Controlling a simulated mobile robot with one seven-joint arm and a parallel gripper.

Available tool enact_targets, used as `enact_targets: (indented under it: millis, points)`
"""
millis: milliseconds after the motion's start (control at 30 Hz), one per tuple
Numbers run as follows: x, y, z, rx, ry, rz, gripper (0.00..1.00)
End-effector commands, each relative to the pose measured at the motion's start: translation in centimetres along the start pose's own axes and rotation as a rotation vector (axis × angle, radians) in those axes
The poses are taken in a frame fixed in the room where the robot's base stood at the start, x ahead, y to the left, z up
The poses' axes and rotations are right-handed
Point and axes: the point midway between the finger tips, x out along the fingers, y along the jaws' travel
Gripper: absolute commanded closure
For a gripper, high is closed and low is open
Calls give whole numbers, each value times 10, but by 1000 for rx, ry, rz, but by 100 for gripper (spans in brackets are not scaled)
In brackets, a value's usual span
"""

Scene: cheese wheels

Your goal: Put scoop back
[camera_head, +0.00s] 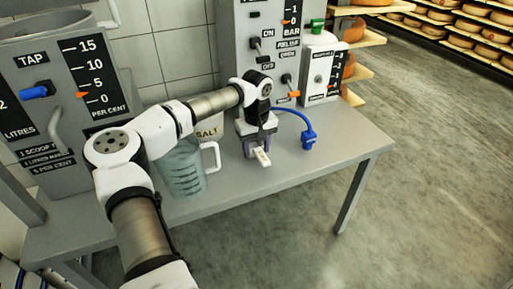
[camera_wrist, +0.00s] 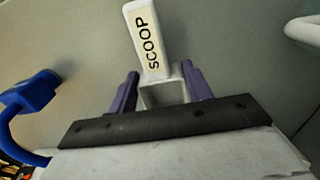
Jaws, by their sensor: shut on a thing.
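The scoop has a white handle (camera_head: 262,157) with a label; in the wrist view the handle (camera_wrist: 146,40) reads "SCOOP". My gripper (camera_head: 257,143) is over the right part of the grey table, pointing down. In the wrist view its two purple fingers (camera_wrist: 160,90) are shut on the scoop's grey, box-shaped part, with the handle sticking out beyond them. A container marked "SALT" (camera_head: 208,127) stands behind my arm and is mostly hidden by it. I cannot tell whether the scoop touches the table.
A clear ribbed jug (camera_head: 181,172) with a white handle stands left of my gripper. A blue hose end (camera_head: 308,137) is to the right. Grey panels with levers (camera_head: 265,50) stand behind. The table (camera_head: 330,150) is bare at front right.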

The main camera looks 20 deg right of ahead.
Motion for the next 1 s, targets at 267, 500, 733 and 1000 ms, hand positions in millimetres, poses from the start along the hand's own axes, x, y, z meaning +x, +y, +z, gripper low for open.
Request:
enact_targets:
  millis: [267, 500, 733, 1000]
  points:
    - [3, 0, 0, 1, 1, 1, 73]
    - [6, 0, 0, 0, 1, 0, 35]
    - [6, 0, 0, 0, 1, 0, 29]
    - [-11, 0, -1, 0, 3, 0, 29]
